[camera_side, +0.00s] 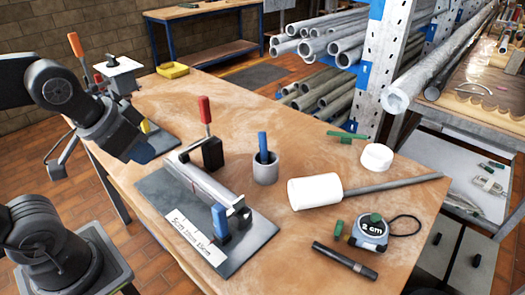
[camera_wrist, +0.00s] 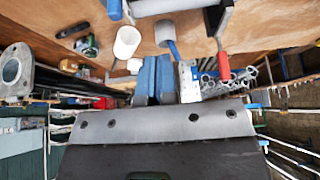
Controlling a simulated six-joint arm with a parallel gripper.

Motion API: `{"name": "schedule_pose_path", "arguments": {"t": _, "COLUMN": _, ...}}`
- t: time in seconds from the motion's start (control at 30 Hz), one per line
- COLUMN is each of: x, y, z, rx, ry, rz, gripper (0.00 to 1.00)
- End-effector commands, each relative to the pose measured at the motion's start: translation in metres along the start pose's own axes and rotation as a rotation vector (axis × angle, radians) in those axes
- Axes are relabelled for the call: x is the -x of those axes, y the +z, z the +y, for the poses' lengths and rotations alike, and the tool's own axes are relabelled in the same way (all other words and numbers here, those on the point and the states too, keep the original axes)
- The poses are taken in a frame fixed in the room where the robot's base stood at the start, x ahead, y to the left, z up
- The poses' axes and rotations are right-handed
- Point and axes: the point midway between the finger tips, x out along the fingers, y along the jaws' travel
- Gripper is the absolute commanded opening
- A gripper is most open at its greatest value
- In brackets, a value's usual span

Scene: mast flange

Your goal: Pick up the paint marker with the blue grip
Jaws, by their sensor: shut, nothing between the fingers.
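A blue marker-like stick (camera_side: 263,143) stands upright in a small grey cup (camera_side: 265,172) near the middle of the bench. The same blue stick (camera_wrist: 173,48) and cup (camera_wrist: 164,32) show in the wrist view, beyond my fingertips. The stick's lower part is hidden inside the cup. My gripper (camera_side: 146,153) is to the left of the cup in the side view, above the bench and apart from the stick. In the wrist view its two blue fingers (camera_wrist: 155,62) are together, with nothing held.
A grey fixture plate (camera_side: 245,255) carries a clamped tube, a red-handled clamp (camera_side: 206,110) and a blue block (camera_side: 220,218). A white-headed mallet (camera_side: 315,191), tape measure (camera_side: 370,232), dark cylinder (camera_side: 345,261) and white roll (camera_side: 377,157) lie right of the cup.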

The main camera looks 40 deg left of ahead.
Motion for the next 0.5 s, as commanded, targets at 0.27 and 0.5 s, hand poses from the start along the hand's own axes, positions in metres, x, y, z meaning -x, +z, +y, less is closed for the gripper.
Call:
{"name": "schedule_pose_path", "arguments": {"t": 0.27, "x": 0.0, "y": 0.0, "z": 0.0, "rx": 0.0, "ry": 0.0, "rz": 0.0, "gripper": 0.15}}
{"name": "schedule_pose_path", "arguments": {"t": 0.5, "x": 0.0, "y": 0.0, "z": 0.0, "rx": 0.0, "ry": 0.0, "rz": 0.0, "gripper": 0.38}}
